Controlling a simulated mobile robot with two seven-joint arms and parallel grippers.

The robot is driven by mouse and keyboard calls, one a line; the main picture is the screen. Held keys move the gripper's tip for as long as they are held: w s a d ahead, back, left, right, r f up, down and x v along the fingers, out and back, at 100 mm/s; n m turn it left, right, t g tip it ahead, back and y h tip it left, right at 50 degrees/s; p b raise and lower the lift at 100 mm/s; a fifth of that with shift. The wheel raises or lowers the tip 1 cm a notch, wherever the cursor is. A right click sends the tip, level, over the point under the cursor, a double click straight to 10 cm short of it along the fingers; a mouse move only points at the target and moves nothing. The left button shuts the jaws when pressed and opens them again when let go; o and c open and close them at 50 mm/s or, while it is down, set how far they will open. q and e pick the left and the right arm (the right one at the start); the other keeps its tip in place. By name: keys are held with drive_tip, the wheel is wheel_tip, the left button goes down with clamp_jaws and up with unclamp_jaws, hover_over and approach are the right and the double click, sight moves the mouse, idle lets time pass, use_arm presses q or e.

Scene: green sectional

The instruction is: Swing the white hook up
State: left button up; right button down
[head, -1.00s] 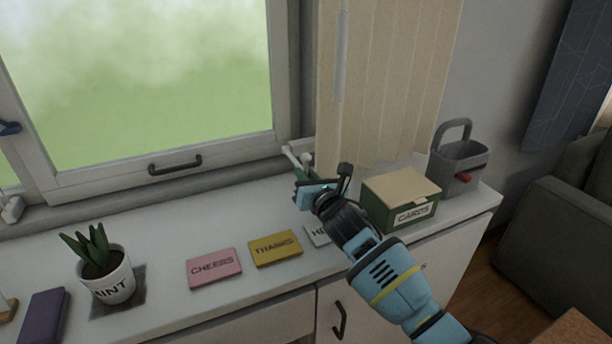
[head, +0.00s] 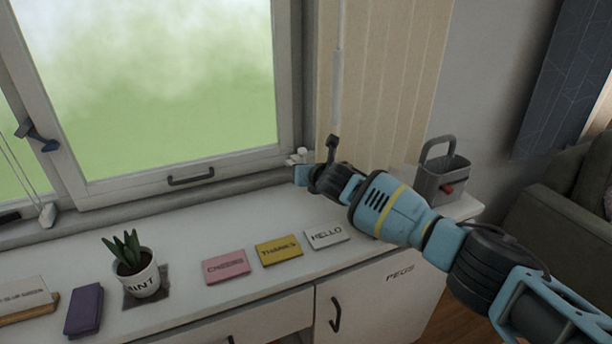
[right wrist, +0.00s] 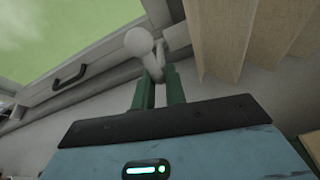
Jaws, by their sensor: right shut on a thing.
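The white hook (head: 299,155) is at the lower right corner of the window frame, mostly hidden behind my right gripper in the head view. The right wrist view shows its round knob (right wrist: 139,42) and a pale arm going down between my fingers. My right gripper (right wrist: 158,80) has two green fingers, shut on the hook's arm just below the knob. In the head view this gripper (head: 302,165) is at the window corner, its fingers largely hidden. My left gripper is not in view.
Pale blind slats (head: 392,80) hang close to the right of my gripper. Pink (head: 226,266), yellow (head: 279,250) and white (head: 327,237) cards lie on the sill cabinet. A potted plant (head: 137,275) stands left, a grey caddy (head: 441,182) right. The window handle (head: 191,178) is nearby.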

sight(304, 157)
drive_tip(key=shift+w+r+g+b, duration=0.45)
drive_tip(key=shift+r+g+b, duration=0.05)
drive_tip(key=shift+g+b, duration=0.15)
drive_tip(key=shift+w+r+g+h+b, duration=0.3)
drive_tip(key=shift+r+g+b, duration=0.2)
drive_tip(key=shift+b, duration=0.15)
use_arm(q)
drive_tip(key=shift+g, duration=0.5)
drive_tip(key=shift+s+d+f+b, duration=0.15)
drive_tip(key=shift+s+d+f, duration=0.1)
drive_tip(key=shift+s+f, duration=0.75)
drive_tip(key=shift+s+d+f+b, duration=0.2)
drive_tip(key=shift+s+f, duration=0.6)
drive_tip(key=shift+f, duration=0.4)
use_arm(e)
drive_tip(key=shift+a+r, duration=0.1)
drive_tip(key=shift+r, duration=0.3)
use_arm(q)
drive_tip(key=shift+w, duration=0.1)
use_arm(e)
drive_tip(key=shift+r+g, duration=0.1)
drive_tip(key=shift+g, duration=0.15)
